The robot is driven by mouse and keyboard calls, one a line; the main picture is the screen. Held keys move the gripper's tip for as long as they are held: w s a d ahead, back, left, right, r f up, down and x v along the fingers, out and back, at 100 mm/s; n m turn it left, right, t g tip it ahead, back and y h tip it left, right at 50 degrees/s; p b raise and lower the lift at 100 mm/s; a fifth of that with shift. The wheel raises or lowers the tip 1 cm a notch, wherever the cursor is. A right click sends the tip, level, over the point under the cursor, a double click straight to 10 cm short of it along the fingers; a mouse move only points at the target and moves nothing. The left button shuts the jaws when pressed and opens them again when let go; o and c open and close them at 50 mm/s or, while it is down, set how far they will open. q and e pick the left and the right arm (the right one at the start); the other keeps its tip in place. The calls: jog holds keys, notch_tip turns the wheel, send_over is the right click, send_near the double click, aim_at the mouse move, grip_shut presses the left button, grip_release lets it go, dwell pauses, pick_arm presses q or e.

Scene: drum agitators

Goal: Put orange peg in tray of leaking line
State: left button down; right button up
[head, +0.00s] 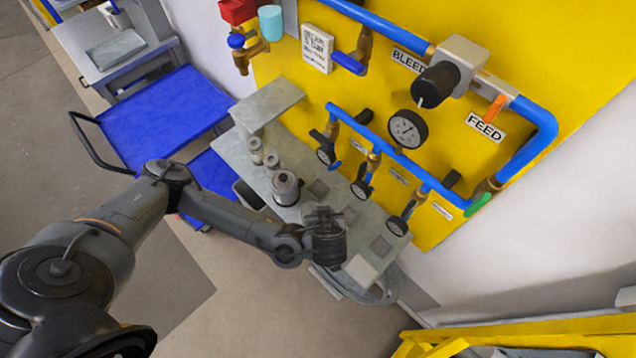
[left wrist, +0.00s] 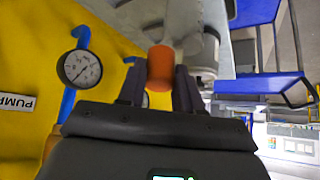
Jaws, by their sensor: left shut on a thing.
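My left gripper (head: 325,214) is low over the front part of the grey bench (head: 232,150). In the left wrist view its two fingers are shut on the orange peg (left wrist: 160,66), whose round end faces the camera. In the head view the gripper hides the peg. I cannot tell which line leaks. My right gripper is out of view.
A metal canister (head: 286,188) and two smaller cylinders (head: 255,148) stand on the bench left of the gripper. A pale block (head: 361,272) is at its right end. Blue pipes (head: 402,164) run along the yellow panel (head: 290,85). A blue cart (head: 150,112) stands left.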

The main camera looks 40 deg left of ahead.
pick_arm(q)
jog(key=w+a, duration=0.8)
jog(key=f, duration=0.3)
jog(key=w+a+f, duration=0.1)
jog(key=f, duration=0.2)
jog(key=w+a+f, duration=0.1)
jog(key=f, duration=0.3)
jog(key=shift+w+a+f+p, duration=0.1)
jog(key=shift+f+p, duration=0.1)
jog(key=shift+p, duration=0.1)
jog(key=shift+w+a+r+g+h+p, duration=0.1)
jog(key=shift+w+a+g+h+p, duration=0.1)
jog(key=shift+g+h+p, duration=0.35)
jog(key=shift+w+a+r+g+h+p, duration=0.1)
jog(key=shift+w+a+g+h+p, duration=0.1)
jog(key=shift+g+h+p, duration=0.3)
jog(key=shift+a+f+h, duration=0.1)
jog(key=shift+f+h, duration=0.05)
jog(key=shift+h, duration=0.1)
jog(key=shift+f+g, duration=0.25)
jog(key=shift+f, duration=0.55)
jog(key=shift+f, duration=0.15)
